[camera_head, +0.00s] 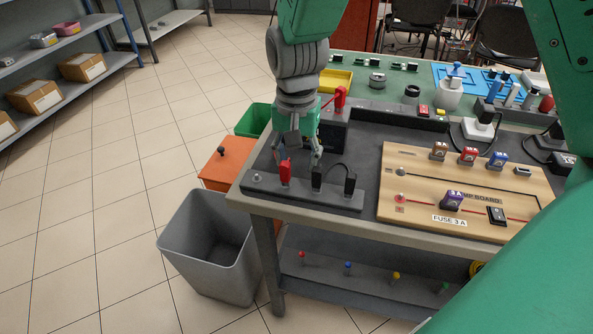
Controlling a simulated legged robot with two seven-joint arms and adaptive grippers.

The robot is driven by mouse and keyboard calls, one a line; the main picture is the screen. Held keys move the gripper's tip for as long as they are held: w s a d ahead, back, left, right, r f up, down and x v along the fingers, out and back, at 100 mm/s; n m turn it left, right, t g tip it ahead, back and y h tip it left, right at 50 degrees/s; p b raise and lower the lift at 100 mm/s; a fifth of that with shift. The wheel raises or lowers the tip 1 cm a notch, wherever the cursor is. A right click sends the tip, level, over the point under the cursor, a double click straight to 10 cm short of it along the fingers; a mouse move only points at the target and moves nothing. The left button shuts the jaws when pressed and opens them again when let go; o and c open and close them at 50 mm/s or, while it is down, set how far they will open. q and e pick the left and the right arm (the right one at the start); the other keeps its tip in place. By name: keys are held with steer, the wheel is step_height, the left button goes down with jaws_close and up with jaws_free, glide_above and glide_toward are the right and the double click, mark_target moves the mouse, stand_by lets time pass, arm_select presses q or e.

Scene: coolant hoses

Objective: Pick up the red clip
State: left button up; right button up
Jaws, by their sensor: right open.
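A red clip-like piece (285,172) stands upright on a dark strip (335,199) at the table's near left corner. A second red clip-like piece (340,97), with a red lead, sits on a dark box behind the gripper. I cannot tell for sure which one is the red clip. My right gripper (297,152) points down just above and behind the nearer red piece. It is open, and nothing shows held in it. Its left finger is close to the red piece; contact cannot be made out. My left gripper is not in view.
A wooden fuse board (400,160) lies further right. A grey bin (212,250), an orange box (222,165) and a green box (254,119) stand left of the table.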

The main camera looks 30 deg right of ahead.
mark_target(287, 180)
steer(key=a+f, duration=0.2)
steer(key=a, duration=0.1)
steer(key=a+b, duration=0.1)
steer(key=shift+a+f, duration=0.25)
steer(key=shift+f, duration=0.15)
steer(key=shift+a, duration=0.25)
steer(key=shift+d, duration=0.25)
steer(key=shift+d+f, duration=0.2)
steer(key=shift+d, duration=1)
jaws_close()
steer(key=c, duration=0.9)
jaws_free()
steer(key=shift+d, duration=0.35)
steer(key=shift+a, duration=0.75)
jaws_close()
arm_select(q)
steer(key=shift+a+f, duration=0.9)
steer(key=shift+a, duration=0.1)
arm_select(e)
steer(key=shift+s+d, duration=0.1)
steer(key=shift+d, duration=0.1)
